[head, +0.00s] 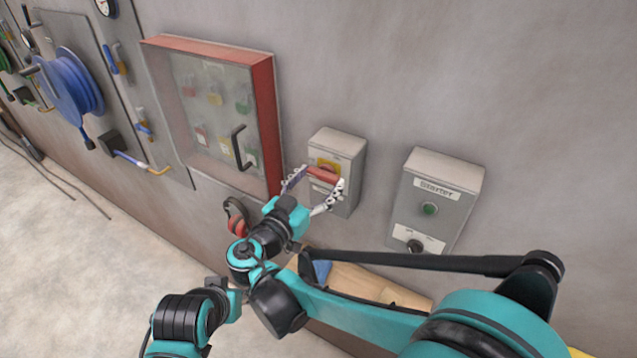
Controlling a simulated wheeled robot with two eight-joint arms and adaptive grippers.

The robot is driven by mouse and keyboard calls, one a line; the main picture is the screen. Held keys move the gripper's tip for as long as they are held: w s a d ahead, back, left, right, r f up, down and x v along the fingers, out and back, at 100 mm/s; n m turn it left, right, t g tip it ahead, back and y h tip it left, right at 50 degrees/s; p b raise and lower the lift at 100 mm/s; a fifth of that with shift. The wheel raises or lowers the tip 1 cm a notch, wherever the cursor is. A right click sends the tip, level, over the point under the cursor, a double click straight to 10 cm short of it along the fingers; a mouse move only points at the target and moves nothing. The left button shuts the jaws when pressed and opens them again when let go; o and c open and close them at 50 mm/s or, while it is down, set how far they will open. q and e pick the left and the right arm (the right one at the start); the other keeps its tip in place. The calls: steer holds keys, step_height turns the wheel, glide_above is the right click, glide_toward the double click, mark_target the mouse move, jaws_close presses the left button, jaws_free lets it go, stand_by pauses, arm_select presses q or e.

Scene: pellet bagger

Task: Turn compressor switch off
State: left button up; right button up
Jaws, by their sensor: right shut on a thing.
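A grey switch box (345,146) is fixed to the wall in the middle of the head view. It has a yellow plate (328,164) and a red handle (322,174) on its front. The red handle lies roughly crosswise, tilted down to the right in the picture. My right gripper (318,187) is at the box front, its two fingers on either side of the red handle and shut on it. The fingers hide part of the handle and most of the label beneath.
A grey starter box (467,192) with a green button (429,209) and a black knob (415,246) is to the right. A red-framed cabinet (265,120) with a black handle is close on the left. Red ear defenders (236,218) hang below it. A blue hose reel (72,87) is farther left.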

steer(key=o, duration=1.2)
steer(key=shift+w+d, duration=0.1)
steer(key=shift+c, duration=0.2)
steer(key=shift+w, duration=0.1)
steer(key=shift+r, duration=0.3)
step_height(320, 180, up, 9)
steer(key=shift+r, duration=0.2)
steer(key=shift+f, duration=0.1)
